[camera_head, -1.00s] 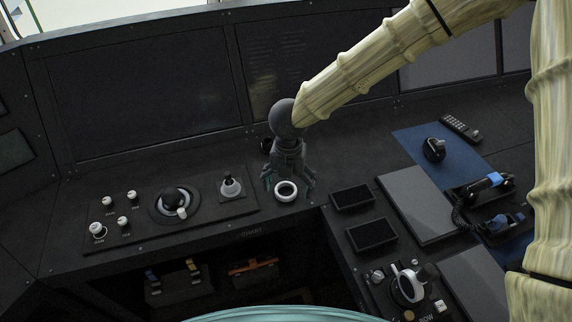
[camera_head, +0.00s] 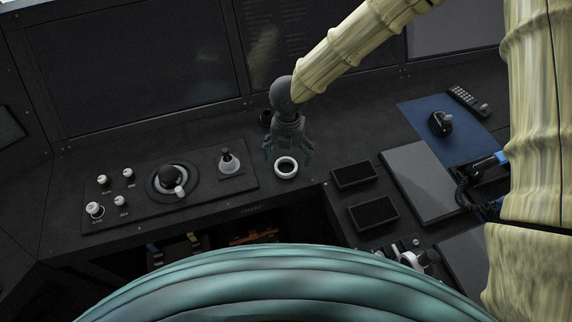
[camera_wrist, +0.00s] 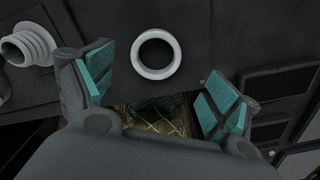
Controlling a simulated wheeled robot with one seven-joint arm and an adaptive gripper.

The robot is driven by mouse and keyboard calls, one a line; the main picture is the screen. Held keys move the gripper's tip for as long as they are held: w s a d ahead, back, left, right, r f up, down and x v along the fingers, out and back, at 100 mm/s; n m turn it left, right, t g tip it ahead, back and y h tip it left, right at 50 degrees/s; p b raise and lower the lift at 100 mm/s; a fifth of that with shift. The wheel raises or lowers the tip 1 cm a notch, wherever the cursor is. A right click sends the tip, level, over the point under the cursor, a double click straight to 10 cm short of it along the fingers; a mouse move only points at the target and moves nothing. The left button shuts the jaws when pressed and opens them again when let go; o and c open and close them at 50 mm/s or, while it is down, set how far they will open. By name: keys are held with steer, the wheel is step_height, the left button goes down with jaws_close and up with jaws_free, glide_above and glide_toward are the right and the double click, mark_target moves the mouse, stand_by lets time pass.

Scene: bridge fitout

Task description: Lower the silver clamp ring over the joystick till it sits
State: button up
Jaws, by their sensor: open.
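The silver clamp ring (camera_head: 286,167) lies flat on the dark console near its front edge. In the wrist view the ring (camera_wrist: 137,54) lies ahead of my open fingers, near the middle, with bare console showing through it. My gripper (camera_head: 287,156) is open and empty above and around the ring, pointing down; its teal finger pads (camera_wrist: 163,95) stand apart on either side. The joystick (camera_head: 228,162), a black stick on a pale collar, stands upright left of the ring on the control panel. In the wrist view its pale ribbed collar (camera_wrist: 28,46) shows at the upper left.
A round dial with a white-tipped lever (camera_head: 170,180) and several white knobs (camera_head: 95,210) share the panel to the left. Two small dark screens (camera_head: 354,174) lie right of the ring. The console front drops into an open recess (camera_head: 250,232). A blue mat (camera_head: 440,150) lies farther right.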

mark_target(286, 169)
steer(key=shift+a+f+p, duration=0.15)
steer(key=shift+f+p, duration=0.45)
steer(key=shift+f, duration=0.7)
steer(key=shift+a+f+p, duration=0.1)
steer(key=shift+f+p, duration=0.45)
steer(key=shift+f, duration=0.75)
steer(key=c, duration=1.1)
